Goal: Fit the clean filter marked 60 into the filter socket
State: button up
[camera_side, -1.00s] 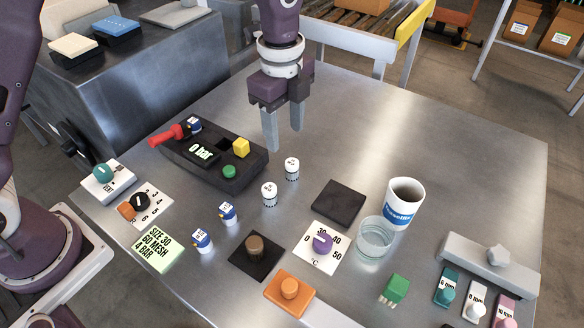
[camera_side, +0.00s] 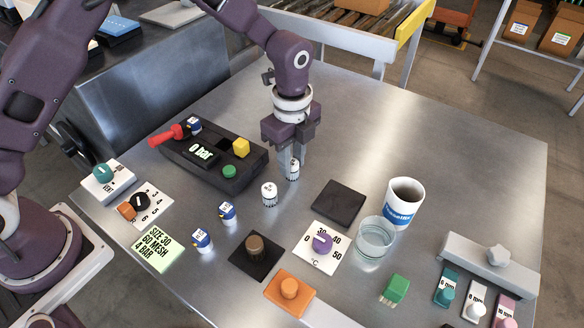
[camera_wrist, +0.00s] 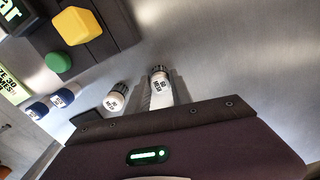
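Two white filters with black bands stand on the metal table. The rear one (camera_side: 293,172) is between the fingers of my gripper (camera_side: 291,170), which points down around it. In the wrist view this filter (camera_wrist: 160,82) stands upright between the two fingers (camera_wrist: 161,92), which look open with little gap. The second white filter (camera_side: 269,194) stands just front-left, also in the wrist view (camera_wrist: 115,97). Their small print is hard to read. The black unit (camera_side: 181,158) behind left shows "0 bar", a dark opening (camera_side: 223,145) and a blue-and-white filter (camera_side: 194,125) near the red handle.
Two blue-and-white filters (camera_side: 228,213) (camera_side: 202,240) stand further front. A green card (camera_side: 158,247) reads size 30, 60 mesh, 4 bar. The unit carries a yellow block (camera_side: 241,148) and green button (camera_side: 229,171). A black pad (camera_side: 339,201), glass (camera_side: 375,240) and mug (camera_side: 403,203) stand right.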

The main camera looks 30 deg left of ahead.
grip_shut()
jog(key=shift+r, duration=0.1)
notch_tip(320, 180, up, 10)
notch_tip(320, 180, up, 3)
jog(key=n, duration=1.7)
send_over(222, 134)
jog(key=s+d, duration=0.2)
jog(key=d, duration=0.1)
jog(key=shift+n, duration=0.5)
jog(key=f, duration=0.9)
jog(key=shift+s+a+f, duration=0.1)
jog(key=shift+s+f, duration=0.1)
jog(key=shift+f, duration=0.3)
